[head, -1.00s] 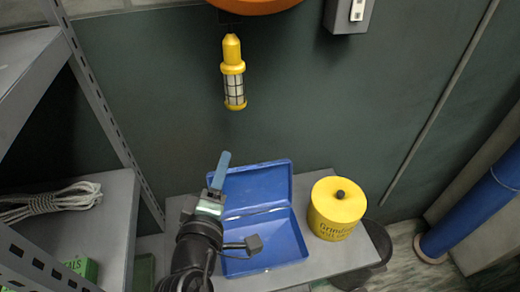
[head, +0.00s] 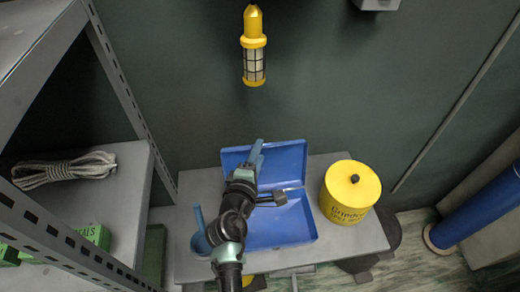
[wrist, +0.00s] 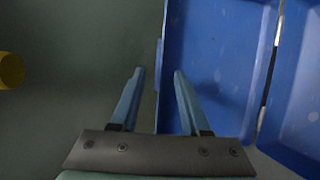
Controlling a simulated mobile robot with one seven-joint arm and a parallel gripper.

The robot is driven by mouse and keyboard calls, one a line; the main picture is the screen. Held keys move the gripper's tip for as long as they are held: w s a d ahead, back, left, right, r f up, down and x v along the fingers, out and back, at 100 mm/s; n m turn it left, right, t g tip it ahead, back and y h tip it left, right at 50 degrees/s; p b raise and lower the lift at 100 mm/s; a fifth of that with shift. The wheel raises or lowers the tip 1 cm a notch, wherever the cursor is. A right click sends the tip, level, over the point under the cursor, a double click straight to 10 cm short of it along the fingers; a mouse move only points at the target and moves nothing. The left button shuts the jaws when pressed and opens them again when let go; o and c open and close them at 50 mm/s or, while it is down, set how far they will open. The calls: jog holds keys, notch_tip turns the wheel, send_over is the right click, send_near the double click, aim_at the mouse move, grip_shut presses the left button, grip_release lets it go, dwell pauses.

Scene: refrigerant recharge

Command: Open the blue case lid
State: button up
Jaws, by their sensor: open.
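The blue case sits on a grey bench with its lid (head: 290,158) raised at the back and its open base (head: 293,222) in front. The inside I can see looks empty. My gripper (head: 259,146) is open and empty, in front of the lid's left half in the head view. In the wrist view, my open gripper (wrist: 160,73) has its right finger over the lid (wrist: 220,55) and its left finger over the dark wall. The lid's outer edge lies between the fingers; I cannot tell whether they touch it. My arm hides the case's left side.
A yellow lidded canister (head: 349,196) stands right of the case on the grey bench (head: 358,238). A blue object (head: 199,232) is left of my arm. A yellow lamp (head: 254,48) hangs above. A shelf with coiled rope (head: 65,169) is at left.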

jog(key=shift+x, duration=0.95)
grip_shut()
dwell(0.8)
